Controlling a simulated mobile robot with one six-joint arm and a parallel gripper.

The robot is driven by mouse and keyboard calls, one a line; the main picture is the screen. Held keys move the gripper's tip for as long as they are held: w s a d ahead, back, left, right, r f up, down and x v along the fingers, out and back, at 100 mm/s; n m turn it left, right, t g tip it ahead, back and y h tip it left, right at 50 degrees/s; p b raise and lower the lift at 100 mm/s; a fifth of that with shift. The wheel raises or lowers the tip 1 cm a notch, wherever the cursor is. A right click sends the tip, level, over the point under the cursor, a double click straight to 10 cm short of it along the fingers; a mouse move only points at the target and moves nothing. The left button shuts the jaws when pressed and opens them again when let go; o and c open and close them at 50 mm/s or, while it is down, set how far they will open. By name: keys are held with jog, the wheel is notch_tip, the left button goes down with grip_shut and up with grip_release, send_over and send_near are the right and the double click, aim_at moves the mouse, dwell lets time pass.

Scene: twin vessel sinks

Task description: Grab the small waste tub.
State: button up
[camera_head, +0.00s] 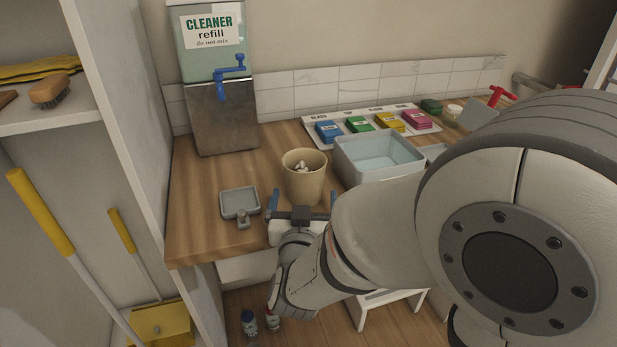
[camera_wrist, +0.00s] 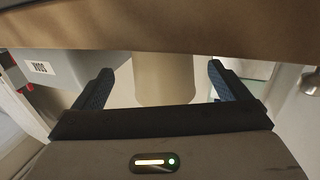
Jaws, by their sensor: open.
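The small waste tub is a beige, slightly tapered round tub (camera_head: 304,183) standing upright on the wooden counter, with some pale and dark scraps inside. My gripper (camera_head: 304,192) is open at the counter's front, its blue fingers spread to either side of the tub's lower part. In the wrist view the tub (camera_wrist: 163,82) shows upside down between the two open fingers of my gripper (camera_wrist: 160,70), with a gap on both sides. I cannot tell how far the fingers reach around it.
A grey basin (camera_head: 345,172) stands close right of the tub; a small grey dish (camera_head: 240,203) lies to the left. A cleaner dispenser (camera_head: 221,112) is at the back left. Coloured packs on a white tray (camera_head: 312,132) lie behind. The counter (camera_head: 195,190) is clear at left.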

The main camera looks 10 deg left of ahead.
aim_at(304, 192)
jog(key=w, duration=0.2)
jog(key=w+a, duration=0.1)
jog(key=w, duration=0.1)
jog(key=shift+c, duration=0.5)
jog(key=shift+s, duration=0.1)
jog(key=c, duration=1)
